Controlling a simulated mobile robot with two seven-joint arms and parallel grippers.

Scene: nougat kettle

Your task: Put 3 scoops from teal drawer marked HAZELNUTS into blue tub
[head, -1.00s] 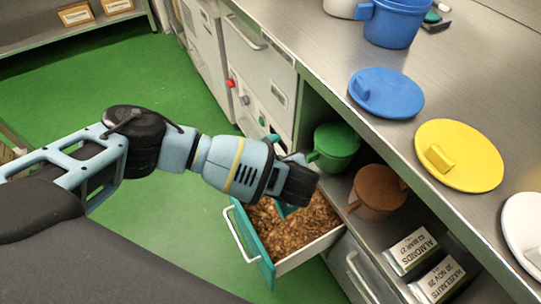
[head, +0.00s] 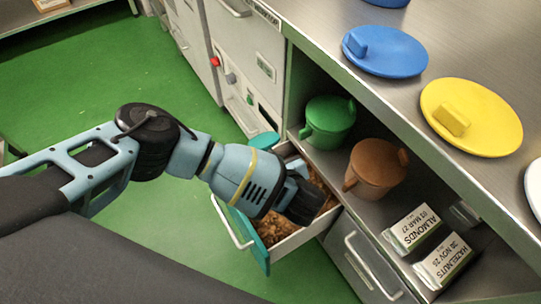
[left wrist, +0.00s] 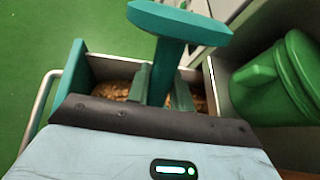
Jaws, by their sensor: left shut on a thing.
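The teal-fronted drawer (head: 257,250) is pulled out below the counter and holds brown chopped nuts (head: 272,233). No mark is readable on its front. My left gripper (head: 308,206) is over the drawer, hiding part of the nuts. In the left wrist view its fingers (left wrist: 160,88) are shut on the upright handle of a teal scoop (left wrist: 172,45). The handle's top also shows behind my wrist in the head view (head: 265,141). The scoop's bowl is hidden. Only the bottom edge of the blue tub (head: 388,2) shows on the counter. My right gripper is out of view.
Blue (head: 386,52) and yellow (head: 472,117) lids lie on the counter (head: 440,50). A green tub (head: 330,122) and a brown tub (head: 375,168) stand on the shelf beside the drawer. Packets labelled ALMONDS (head: 412,230) and HAZELNUTS (head: 443,262) lie nearer.

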